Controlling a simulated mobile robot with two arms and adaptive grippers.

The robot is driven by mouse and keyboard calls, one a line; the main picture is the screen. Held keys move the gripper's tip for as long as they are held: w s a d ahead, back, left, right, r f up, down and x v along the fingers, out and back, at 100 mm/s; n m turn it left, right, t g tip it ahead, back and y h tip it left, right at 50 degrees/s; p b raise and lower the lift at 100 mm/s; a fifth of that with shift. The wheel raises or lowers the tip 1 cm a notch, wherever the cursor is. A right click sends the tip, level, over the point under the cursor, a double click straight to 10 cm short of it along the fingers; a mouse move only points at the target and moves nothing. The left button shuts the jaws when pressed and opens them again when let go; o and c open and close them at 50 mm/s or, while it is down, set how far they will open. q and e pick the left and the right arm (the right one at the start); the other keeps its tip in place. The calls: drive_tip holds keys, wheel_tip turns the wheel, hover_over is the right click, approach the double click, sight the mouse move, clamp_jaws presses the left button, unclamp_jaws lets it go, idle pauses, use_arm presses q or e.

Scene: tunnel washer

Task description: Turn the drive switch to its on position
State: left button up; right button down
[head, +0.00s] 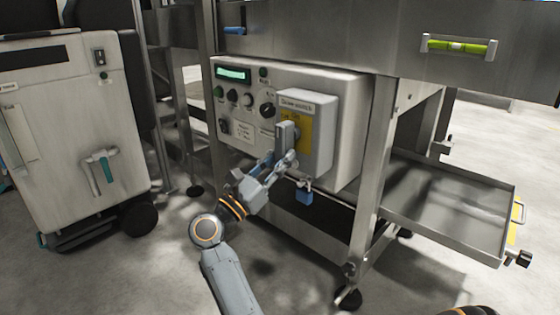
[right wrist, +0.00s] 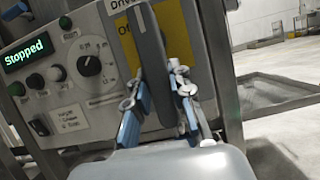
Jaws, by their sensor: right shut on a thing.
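The drive switch (head: 318,150) is a grey box with a yellow plate on the right of the control panel's front. Its grey lever handle (head: 287,133) stands roughly upright; it also shows in the right wrist view (right wrist: 149,45). My right gripper (head: 284,160) is shut on the lower part of the handle, with one finger on each side in the right wrist view (right wrist: 160,96). The handle and fingers hide part of the plate, so its lettering shows only in part. My left gripper is out of view.
The control panel (head: 246,145) has knobs, buttons and a green display (right wrist: 28,55) reading "Stopped". A blue padlock (head: 304,196) hangs below the switch box. A steel frame leg (head: 367,190) stands to the right, and a wheeled white cabinet (head: 75,130) to the left.

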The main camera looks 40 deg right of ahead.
drive_tip(key=shift+r, duration=0.1)
drive_tip(key=c, duration=1.2)
unclamp_jaws()
drive_tip(key=shift+o, duration=0.2)
drive_tip(key=shift+r, duration=0.2)
wheel_tip(320, 180, up, 10)
drive_tip(key=shift+w+f, duration=0.1)
drive_tip(key=shift+f, duration=0.15)
